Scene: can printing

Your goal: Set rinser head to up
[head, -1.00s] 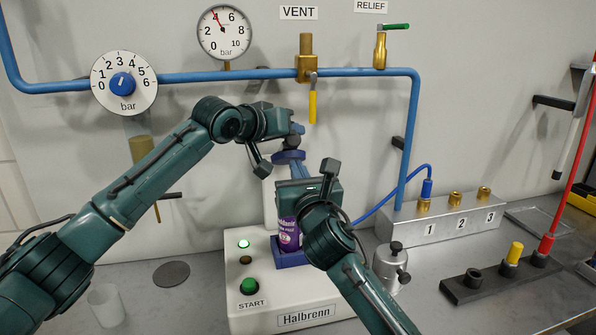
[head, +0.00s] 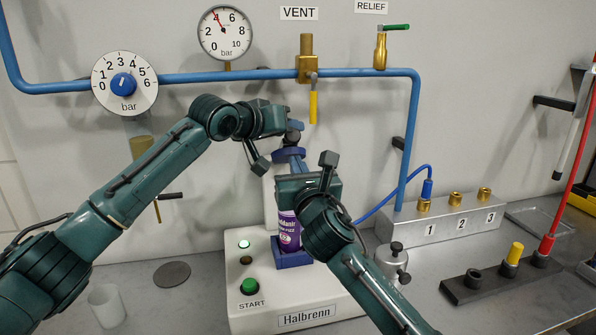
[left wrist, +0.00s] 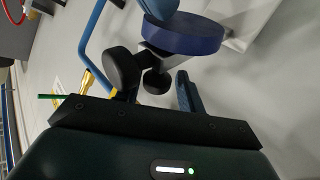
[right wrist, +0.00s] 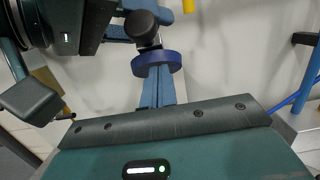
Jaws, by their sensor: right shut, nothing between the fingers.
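The rinser head shows as a dark blue disc (head: 288,155) above the white Halbrenn machine (head: 275,300); it also shows in the left wrist view (left wrist: 180,35) and right wrist view (right wrist: 157,62). A black knob (right wrist: 141,25) is beside the disc. My left gripper (left wrist: 158,92) is open near the knob, fingers apart; I cannot tell whether it touches. My right gripper (right wrist: 158,88) is shut and empty just by the disc; contact cannot be told. A purple can (head: 287,232) stands in the blue holder (head: 293,258) below, partly hidden by my right gripper.
A START button (head: 249,286) is on the machine's front. A blue pipe (head: 200,77) with a yellow vent handle (head: 313,107) runs along the wall behind. A clear cup (head: 106,305) is front left. A metal block with numbered ports (head: 440,220) is to the right.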

